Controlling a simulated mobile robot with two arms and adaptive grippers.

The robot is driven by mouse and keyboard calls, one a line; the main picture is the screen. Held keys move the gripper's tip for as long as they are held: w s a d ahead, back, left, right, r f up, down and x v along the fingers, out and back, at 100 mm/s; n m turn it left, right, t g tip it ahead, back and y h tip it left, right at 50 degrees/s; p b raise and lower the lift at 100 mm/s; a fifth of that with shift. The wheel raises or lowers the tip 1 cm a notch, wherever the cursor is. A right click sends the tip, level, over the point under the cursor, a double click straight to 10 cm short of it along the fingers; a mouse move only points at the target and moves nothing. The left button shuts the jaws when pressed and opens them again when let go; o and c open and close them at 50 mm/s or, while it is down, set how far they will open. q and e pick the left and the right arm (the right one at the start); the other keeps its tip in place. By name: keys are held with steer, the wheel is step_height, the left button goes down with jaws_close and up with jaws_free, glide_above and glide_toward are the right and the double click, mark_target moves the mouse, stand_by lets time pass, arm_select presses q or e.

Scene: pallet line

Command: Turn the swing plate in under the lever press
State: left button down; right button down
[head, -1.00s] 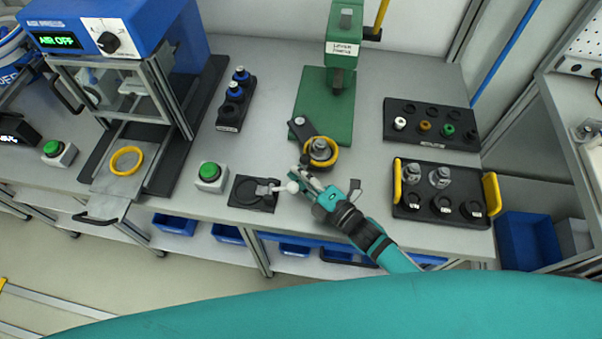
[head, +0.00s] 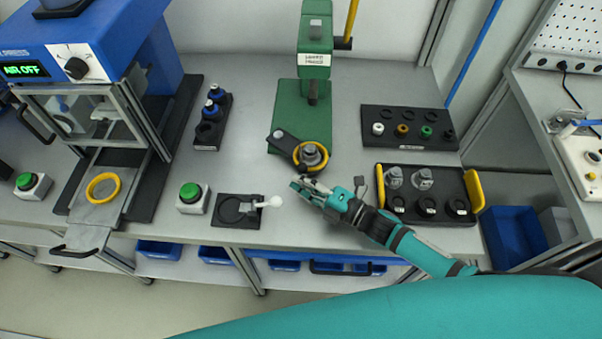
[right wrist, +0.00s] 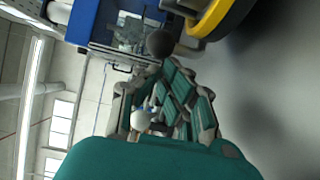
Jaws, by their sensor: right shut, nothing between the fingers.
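The swing plate (head: 283,141) is a dark arm, its pivot at the left front of the green lever press (head: 314,61). Its outer end carries a yellow ring (head: 325,152) around a grey metal part (head: 310,157). This end sits at the front right of the press's green base, not beneath the ram. In the right wrist view the yellow ring (right wrist: 213,22) shows large at top right, with a dark ball (right wrist: 160,44) beside it. My right gripper (head: 298,187) is shut and empty just in front of the plate's outer end; I cannot tell if they touch. My left gripper is out of view.
A black fixture with a white knob (head: 276,201) lies just left of my right gripper. A green button box (head: 193,196) stands further left. A yellow-handled tray (head: 472,190) and a tray of coloured plugs (head: 445,114) are on the right.

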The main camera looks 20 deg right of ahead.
step_height(320, 180, up, 10)
steer(key=shift+f, duration=0.25)
